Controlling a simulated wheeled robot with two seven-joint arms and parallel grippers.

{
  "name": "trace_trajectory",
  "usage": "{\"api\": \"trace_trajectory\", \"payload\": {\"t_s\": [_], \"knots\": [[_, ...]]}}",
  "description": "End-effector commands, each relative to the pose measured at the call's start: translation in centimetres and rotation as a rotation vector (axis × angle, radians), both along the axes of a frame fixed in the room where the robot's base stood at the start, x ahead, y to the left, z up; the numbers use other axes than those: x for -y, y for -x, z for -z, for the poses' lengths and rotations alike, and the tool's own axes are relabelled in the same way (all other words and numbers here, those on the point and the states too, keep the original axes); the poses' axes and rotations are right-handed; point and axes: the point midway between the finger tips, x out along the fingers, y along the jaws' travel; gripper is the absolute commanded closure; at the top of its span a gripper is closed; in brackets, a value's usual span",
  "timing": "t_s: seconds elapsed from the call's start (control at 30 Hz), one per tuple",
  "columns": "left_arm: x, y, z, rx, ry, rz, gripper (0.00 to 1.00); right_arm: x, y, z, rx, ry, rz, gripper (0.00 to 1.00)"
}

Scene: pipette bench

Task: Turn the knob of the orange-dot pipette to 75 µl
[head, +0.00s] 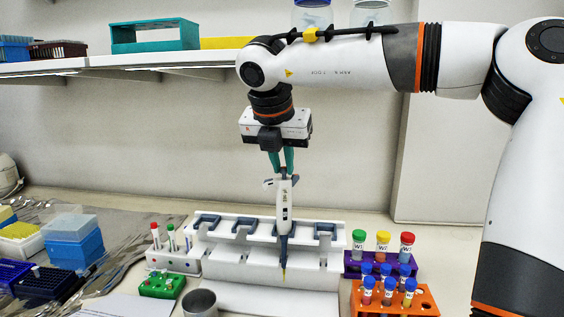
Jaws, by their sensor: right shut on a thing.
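A white pipette (285,203) with a dark lower part and a yellowish tip stands upright at the white pipette rack (222,258). I cannot make out an orange dot or the volume reading at this size. My right gripper (281,171) points straight down from above, its teal fingers shut on the pipette's top end. The knob is hidden between the fingers. I cannot tell whether the pipette rests in the rack's holder or hangs just in front of it. My left gripper is not in view.
A purple rack (352,268) with capped tubes and an orange rack (425,301) stand right of the pipette rack. Left are a green block (160,284), a metal cup (200,303) and blue tip boxes (72,247). A shelf (130,62) runs behind, above the bench.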

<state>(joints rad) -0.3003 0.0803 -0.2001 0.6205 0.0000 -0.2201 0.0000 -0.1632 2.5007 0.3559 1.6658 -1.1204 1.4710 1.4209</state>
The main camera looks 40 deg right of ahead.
Motion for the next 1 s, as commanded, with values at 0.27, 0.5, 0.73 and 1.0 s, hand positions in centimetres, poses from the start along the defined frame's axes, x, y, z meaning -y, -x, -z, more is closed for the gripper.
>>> {"api": "trace_trajectory", "payload": {"t_s": [0.27,0.5,0.73,1.0], "knots": [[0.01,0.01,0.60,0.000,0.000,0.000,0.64,0.15,0.20,0.03,0.002,0.000,-0.191,1.00],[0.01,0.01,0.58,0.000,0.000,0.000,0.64,0.14,0.19,0.01,0.001,0.000,-0.195,1.00],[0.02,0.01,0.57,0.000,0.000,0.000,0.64,0.31,0.36,-0.04,0.004,-0.004,-0.386,1.00],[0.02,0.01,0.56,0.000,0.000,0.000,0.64,0.35,0.38,0.00,0.001,0.000,-0.436,1.00]]}}
